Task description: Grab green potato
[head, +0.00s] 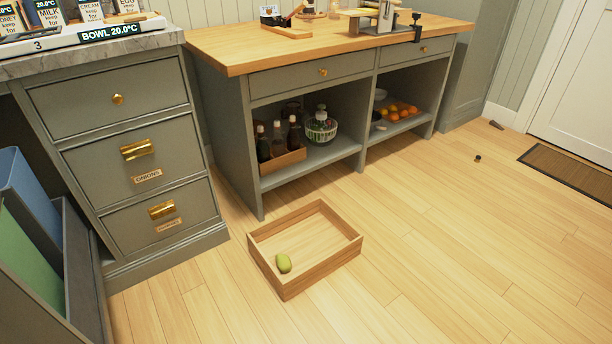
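A small green potato (283,263), oval and yellowish green, lies inside an open wooden box (329,268) on the floor. It rests near the box's left front corner, close to the left wall. Nothing else shows in the box. Neither of my grippers is in the head view.
A grey drawer cabinet (134,115) stands at the left. A wooden-topped table (262,57) with open shelves holding bottles and oranges (393,112) stands behind the box. A brown doormat (570,172) lies by the white door.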

